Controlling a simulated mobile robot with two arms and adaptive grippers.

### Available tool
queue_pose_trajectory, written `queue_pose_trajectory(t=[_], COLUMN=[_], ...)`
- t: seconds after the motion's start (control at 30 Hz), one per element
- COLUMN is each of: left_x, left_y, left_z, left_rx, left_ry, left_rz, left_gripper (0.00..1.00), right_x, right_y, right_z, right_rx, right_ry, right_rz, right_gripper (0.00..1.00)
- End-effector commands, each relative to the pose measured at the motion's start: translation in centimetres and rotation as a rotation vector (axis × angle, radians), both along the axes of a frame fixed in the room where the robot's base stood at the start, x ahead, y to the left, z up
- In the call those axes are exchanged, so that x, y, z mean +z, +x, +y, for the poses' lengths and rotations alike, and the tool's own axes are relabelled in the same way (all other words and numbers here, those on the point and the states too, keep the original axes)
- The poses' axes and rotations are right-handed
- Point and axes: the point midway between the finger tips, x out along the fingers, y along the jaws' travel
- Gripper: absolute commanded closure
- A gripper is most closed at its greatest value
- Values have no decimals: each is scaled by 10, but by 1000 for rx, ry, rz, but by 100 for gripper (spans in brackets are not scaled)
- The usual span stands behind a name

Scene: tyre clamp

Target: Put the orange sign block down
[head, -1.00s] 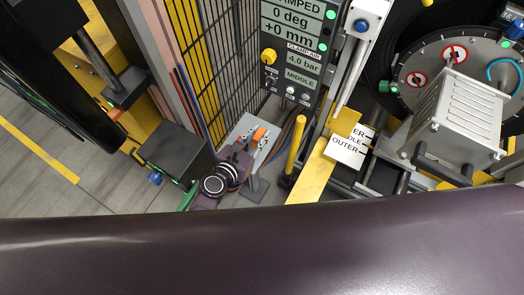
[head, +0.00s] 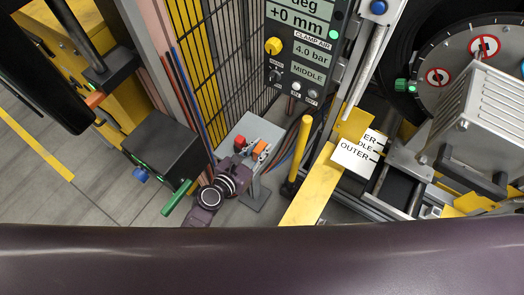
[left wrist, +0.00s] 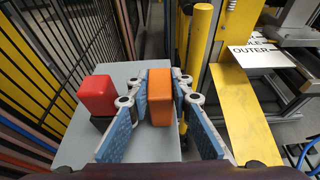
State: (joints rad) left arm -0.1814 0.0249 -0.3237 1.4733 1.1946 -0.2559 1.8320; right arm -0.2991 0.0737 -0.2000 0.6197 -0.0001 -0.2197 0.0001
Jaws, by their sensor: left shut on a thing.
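The orange sign block (left wrist: 160,98) is between the blue pads of my left gripper (left wrist: 161,108) in the left wrist view. The gripper is shut on it, with a pad against each side. The block is over the grey stand top (left wrist: 150,148); I cannot tell whether its underside touches. In the head view, the orange block (head: 261,149) shows small beside my left gripper (head: 252,151), above the same stand. My right gripper is not in view.
A red block (left wrist: 97,95) on a dark base stands left of the orange block. A yellow post (left wrist: 198,55) rises close on the right. Black mesh fence (left wrist: 50,60) borders the left. A yellow plate (left wrist: 243,110) lies farther right.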

Motion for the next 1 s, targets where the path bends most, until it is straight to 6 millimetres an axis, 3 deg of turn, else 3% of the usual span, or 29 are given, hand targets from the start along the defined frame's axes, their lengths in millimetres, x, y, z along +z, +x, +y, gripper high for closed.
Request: queue_pose_trajectory(t=[0.4,0.43,0.57,1.0], left_x=[-6,-5,-5,0], left_y=[0,0,0,-6], left_z=[1,1,1,5], left_rx=[0,0,0,1], left_ry=[0,0,0,1], left_rz=[0,0,0,1], left_gripper=[100,78,64,63], right_x=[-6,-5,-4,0], right_y=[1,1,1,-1], right_z=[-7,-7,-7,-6], right_rx=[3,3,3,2], right_ry=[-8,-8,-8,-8], right_rz=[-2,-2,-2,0], right_gripper=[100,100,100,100])
